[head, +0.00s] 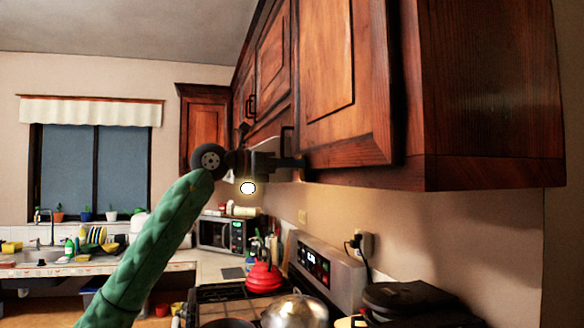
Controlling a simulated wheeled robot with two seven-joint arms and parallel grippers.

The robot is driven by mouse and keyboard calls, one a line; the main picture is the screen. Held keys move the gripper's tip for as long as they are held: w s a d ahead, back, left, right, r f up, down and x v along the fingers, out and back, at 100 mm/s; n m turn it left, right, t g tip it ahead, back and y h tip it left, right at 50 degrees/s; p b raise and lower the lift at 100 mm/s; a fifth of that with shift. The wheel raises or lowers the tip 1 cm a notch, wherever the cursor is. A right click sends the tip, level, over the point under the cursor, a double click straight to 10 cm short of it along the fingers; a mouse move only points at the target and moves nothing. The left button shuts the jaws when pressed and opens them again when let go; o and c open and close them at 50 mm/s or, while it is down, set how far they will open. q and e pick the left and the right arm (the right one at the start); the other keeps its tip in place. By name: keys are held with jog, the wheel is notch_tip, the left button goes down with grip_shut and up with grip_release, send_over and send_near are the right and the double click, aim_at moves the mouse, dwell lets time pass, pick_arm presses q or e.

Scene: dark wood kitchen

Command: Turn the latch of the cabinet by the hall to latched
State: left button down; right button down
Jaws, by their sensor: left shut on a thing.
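The near dark wood wall cabinet (345,85) fills the upper right, and its front door looks closed. My left gripper (298,163), at the end of a green arm from the left, is at the door's lower left corner. Its dark fingers are shut on a small dark part there, which I take for the latch; the fingers hide most of it, and I cannot tell its angle. A dark door handle (287,138) shows just above the fingers. My right gripper is not in view.
Below are a stove with a red kettle (264,275), a metal domed lid (295,311) and a control panel (318,265). A microwave (221,233) stands further back. The air under the cabinet is mostly free.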

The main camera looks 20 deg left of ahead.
pick_arm(q)
jog(key=shift+f, duration=0.1)
jog(key=c, duration=1.4)
grip_release()
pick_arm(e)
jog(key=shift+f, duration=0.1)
pick_arm(q)
jog(key=shift+a, duration=0.1)
